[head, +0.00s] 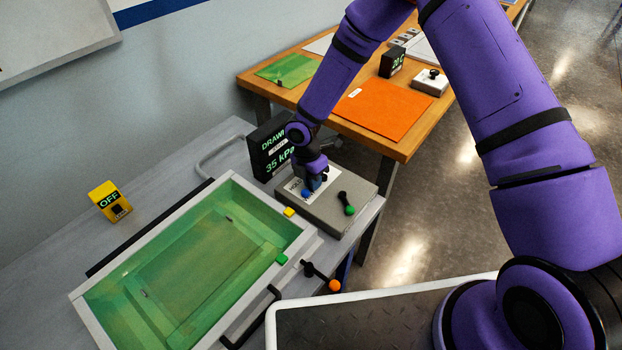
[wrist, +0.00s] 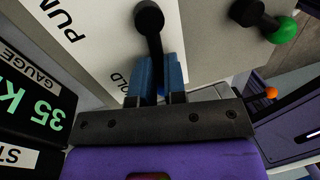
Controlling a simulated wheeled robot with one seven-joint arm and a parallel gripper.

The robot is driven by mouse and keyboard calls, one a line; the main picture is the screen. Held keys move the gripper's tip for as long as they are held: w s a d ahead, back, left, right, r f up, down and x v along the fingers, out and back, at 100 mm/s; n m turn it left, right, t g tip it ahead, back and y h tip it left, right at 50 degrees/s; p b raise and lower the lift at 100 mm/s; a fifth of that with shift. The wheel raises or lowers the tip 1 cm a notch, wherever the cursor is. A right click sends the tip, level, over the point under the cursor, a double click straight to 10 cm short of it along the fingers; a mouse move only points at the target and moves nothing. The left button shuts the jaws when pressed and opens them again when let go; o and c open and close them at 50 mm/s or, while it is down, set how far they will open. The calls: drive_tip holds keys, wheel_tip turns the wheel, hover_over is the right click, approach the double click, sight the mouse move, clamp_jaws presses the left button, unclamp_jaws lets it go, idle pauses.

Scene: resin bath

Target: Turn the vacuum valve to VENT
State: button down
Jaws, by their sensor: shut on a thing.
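A grey valve box (head: 352,223) with a white label plate stands on the bench, right of the bath. My gripper (head: 314,182) is over this plate. In the wrist view its blue fingers (wrist: 159,78) are shut on the black vacuum valve lever (wrist: 148,22), whose pivot is ahead of the fingers. The lever's end is hidden between them. A blue knob (head: 306,192) shows beside the fingers in the head view. The plate's lettering is partly covered; "PUM" and "OLD" can be read, and VENT is not visible.
A second lever with a green knob (head: 349,210) is on the same box. A gauge (head: 271,148) reading 35 kPa stands behind it. The green bath (head: 95,319) is at left, with an orange-knobbed lever (head: 334,285) at its near side. A yellow OFF switch box (head: 110,201) stands farther left.

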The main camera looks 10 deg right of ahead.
drive_tip(key=shift+s+d+n, duration=0.1)
drive_tip(key=shift+d+n, duration=0.05)
drive_tip(key=shift+n, duration=0.35)
drive_tip(key=c, duration=1.2)
unclamp_jaws()
drive_tip(key=shift+o, duration=0.2)
drive_tip(key=shift+r, duration=0.1)
wheel_tip(320, 180, up, 10)
drive_tip(key=w+a, duration=0.1)
drive_tip(key=shift+w+a+r, duration=0.2)
drive_tip(key=shift+a+r, duration=0.05)
